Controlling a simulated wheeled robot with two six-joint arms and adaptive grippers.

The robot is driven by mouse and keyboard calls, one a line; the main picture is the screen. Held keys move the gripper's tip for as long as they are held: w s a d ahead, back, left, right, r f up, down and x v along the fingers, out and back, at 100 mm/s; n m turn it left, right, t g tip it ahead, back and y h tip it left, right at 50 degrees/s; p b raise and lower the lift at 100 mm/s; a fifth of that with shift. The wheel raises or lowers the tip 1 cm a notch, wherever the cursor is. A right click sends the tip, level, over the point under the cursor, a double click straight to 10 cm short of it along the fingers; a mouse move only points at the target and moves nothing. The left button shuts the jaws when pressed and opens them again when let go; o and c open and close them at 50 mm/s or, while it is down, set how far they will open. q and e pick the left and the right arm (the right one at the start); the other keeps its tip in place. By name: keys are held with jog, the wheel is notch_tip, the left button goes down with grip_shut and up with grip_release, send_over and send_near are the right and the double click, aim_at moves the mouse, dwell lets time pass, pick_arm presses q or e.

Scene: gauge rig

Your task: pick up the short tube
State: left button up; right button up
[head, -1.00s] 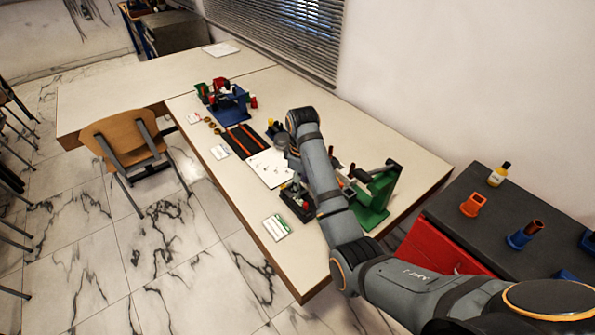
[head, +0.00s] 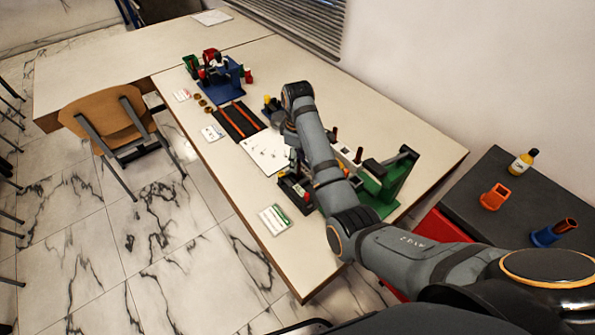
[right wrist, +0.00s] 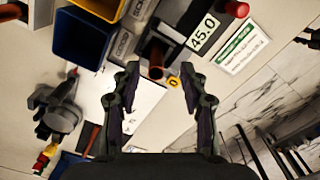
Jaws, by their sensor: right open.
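In the right wrist view a brown open-ended tube (right wrist: 156,66) stands at a dark block, below a 45.0 label. It lies in line with the gap between my fingertips. I cannot tell its length or whether the fingers reach its height; I see no contact. My right gripper (right wrist: 160,70) is open and empty, one finger on each side of that gap. In the head view my right forearm hides most of this gripper and the spot beneath it. My left gripper is out of view.
The right wrist view shows a blue bin (right wrist: 84,40), a grey device (right wrist: 58,112) and a red cylinder (right wrist: 237,9). In the head view a green stand (head: 390,185) is right of my arm. An orange holder (head: 494,197) and a bottle (head: 522,162) stand on the cabinet.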

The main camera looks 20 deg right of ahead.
aim_at(299, 162)
jog(key=f, duration=0.4)
jog(key=shift+w+d, duration=0.2)
jog(key=shift+f, duration=0.2)
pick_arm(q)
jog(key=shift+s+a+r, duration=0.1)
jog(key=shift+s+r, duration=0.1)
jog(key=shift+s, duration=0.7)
pick_arm(e)
grip_shut()
